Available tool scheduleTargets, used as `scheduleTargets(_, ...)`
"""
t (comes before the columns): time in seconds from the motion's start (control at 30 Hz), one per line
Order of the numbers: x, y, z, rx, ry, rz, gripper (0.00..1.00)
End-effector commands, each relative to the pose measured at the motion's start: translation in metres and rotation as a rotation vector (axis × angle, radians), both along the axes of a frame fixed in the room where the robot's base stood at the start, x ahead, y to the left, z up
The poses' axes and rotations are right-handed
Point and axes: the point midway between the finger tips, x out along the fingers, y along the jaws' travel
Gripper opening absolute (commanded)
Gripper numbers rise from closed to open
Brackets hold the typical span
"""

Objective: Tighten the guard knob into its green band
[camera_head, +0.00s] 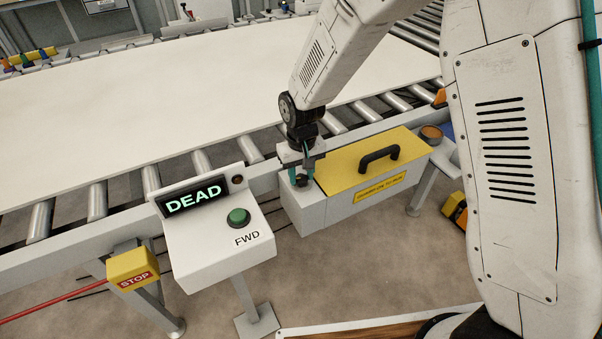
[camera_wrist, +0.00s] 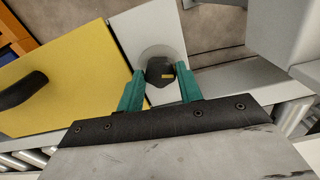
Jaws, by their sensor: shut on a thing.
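My gripper (camera_head: 302,178) points down at the left end of the guard box, its teal fingers shut on the dark guard knob (camera_head: 300,182). In the wrist view the knob (camera_wrist: 160,72) is black with a small yellow mark, between the fingertips of my gripper (camera_wrist: 160,80). A pale round disc (camera_wrist: 162,52) shows around the knob on the light grey end of the box. I cannot make out a green band; the fingers and knob may hide it. The yellow guard cover (camera_head: 350,165) lies on the box and has a black handle (camera_head: 379,158).
A control box with a lit "DEAD" display (camera_head: 193,198) and a green FWD button (camera_head: 238,216) stands left of the guard. A yellow STOP box (camera_head: 132,267) is further left. The roller conveyor (camera_head: 203,163) carrying a large pale sheet (camera_head: 200,80) runs behind.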

Motion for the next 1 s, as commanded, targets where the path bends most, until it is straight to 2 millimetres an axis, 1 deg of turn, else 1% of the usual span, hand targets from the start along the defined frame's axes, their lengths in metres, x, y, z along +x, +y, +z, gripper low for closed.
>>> scheduleTargets(0.17, 0.000, 0.000, 0.000, 0.000, 0.000, 0.001, 0.13)
scheduleTargets(0.2, 0.000, 0.000, 0.000, 0.000, 0.000, 0.001, 0.38)
scheduleTargets(0.27, 0.000, 0.000, 0.000, 0.000, 0.000, 0.001, 0.55)
scheduleTargets(0.3, 0.000, 0.000, 0.000, 0.000, 0.000, 0.001, 0.57)
scheduleTargets(0.53, 0.000, 0.000, 0.000, 0.000, 0.000, 0.001, 0.57)
scheduleTargets(0.63, 0.001, 0.000, 0.005, 0.001, -0.002, 0.001, 0.57)
scheduleTargets(0.73, 0.001, 0.000, 0.019, 0.001, -0.003, 0.001, 0.57)
scheduleTargets(0.9, 0.000, 0.000, 0.049, 0.002, -0.003, 0.001, 0.57)
scheduleTargets(1.0, 0.000, 0.000, 0.064, 0.002, -0.003, 0.001, 0.57)
